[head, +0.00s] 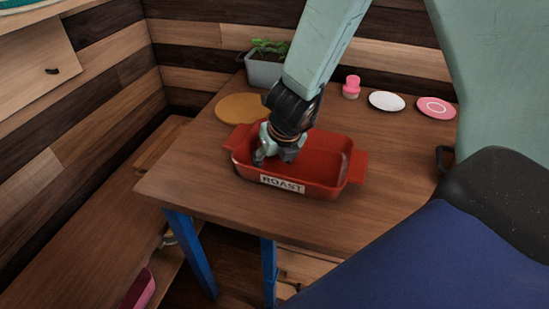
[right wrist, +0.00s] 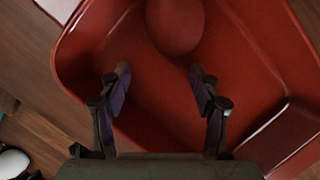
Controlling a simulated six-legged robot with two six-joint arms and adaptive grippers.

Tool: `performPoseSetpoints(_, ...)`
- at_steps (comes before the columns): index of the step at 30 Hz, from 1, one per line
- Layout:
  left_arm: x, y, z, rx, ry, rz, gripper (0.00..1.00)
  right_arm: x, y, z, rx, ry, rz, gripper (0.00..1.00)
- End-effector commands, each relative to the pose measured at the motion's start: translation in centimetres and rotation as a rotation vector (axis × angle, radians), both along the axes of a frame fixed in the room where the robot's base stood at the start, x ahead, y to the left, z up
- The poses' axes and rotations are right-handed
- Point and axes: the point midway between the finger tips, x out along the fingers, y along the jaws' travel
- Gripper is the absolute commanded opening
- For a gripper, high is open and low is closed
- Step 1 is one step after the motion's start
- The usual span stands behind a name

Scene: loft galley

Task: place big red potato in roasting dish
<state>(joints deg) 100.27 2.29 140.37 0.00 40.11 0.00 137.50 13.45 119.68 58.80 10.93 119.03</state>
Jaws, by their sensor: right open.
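The red roasting dish (head: 325,160) with a "ROAST" label stands on the wooden table. My right gripper (head: 270,152) points down into its left part. In the right wrist view the open fingers of my right gripper (right wrist: 160,82) are over the dish floor (right wrist: 155,115), with nothing between them. The big red potato (right wrist: 176,24) is inside the dish outline, just beyond the fingertips and apart from them. Its upper end is cut off by the frame. In the head view the potato is hidden behind the gripper and dish wall. My left gripper is not in view.
Behind the dish are a round orange board (head: 241,108), a grey planter (head: 264,72), a pink stamp-like item (head: 351,87), a white plate (head: 386,101) and a pink plate (head: 436,107). The table's (head: 200,170) front left is bare. A bench runs along the left wall.

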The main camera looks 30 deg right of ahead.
Motion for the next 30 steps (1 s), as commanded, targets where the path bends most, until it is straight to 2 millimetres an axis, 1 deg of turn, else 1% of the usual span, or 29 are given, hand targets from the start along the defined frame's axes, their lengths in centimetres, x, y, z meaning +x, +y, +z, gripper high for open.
performPoseSetpoints(3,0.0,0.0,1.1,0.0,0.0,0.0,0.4,0.0,0.0,1.0,0.0,0.0,0.0,0.63)
performPoseSetpoints(9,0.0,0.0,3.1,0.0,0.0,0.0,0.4,-1.5,0.3,4.9,0.001,-0.002,0.0,0.63)
performPoseSetpoints(18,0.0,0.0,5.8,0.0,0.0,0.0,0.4,-3.5,0.6,9.7,0.0,-0.002,0.0,0.63)
performPoseSetpoints(24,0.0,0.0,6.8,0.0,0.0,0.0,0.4,-4.3,0.7,11.4,-0.001,-0.001,0.001,0.63)
performPoseSetpoints(30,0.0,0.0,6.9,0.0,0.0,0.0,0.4,-4.5,0.8,11.8,0.0,0.0,0.0,0.63)
